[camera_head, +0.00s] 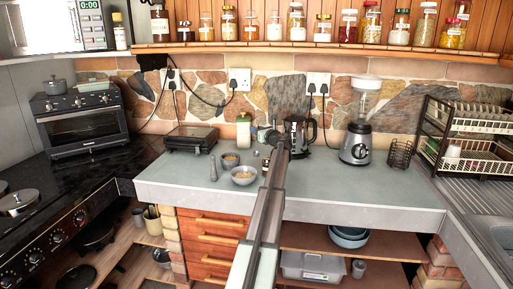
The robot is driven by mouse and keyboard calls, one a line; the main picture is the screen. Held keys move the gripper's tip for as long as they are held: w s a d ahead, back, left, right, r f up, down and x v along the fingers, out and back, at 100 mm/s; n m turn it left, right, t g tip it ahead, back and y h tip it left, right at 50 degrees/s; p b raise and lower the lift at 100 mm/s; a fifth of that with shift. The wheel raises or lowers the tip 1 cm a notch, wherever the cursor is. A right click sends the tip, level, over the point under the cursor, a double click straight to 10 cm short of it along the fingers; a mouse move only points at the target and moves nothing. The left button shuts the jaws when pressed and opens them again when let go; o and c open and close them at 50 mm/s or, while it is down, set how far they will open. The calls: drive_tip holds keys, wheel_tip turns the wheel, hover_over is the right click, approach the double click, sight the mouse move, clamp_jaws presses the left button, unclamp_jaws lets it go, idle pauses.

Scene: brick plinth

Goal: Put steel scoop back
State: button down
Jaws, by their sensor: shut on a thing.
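My arm reaches up from the bottom of the head view over the grey counter (335,199). My gripper (266,136) is at the back of the counter, between a green-lidded jar (243,132) and a dark kettle (298,132). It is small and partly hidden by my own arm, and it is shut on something. The steel scoop cannot be made out clearly at this size. A pale bowl (243,175) and a smaller bowl with tan contents (229,159) stand left of my arm. A grey mill-shaped thing (213,168) stands beside them.
A black grill (191,138) stands at the back left, and a blender (357,145) right of the kettle. A wire basket (400,154) and dish rack (470,140) are further right. A shelf (330,47) of jars runs above. The counter's front right is clear.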

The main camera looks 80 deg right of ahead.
drive_tip(key=shift+f, duration=3.15)
drive_tip(key=c, duration=1)
unclamp_jaws()
drive_tip(key=shift+f, duration=0.15)
drive_tip(key=shift+r, duration=0.2)
drive_tip(key=v, duration=1.2)
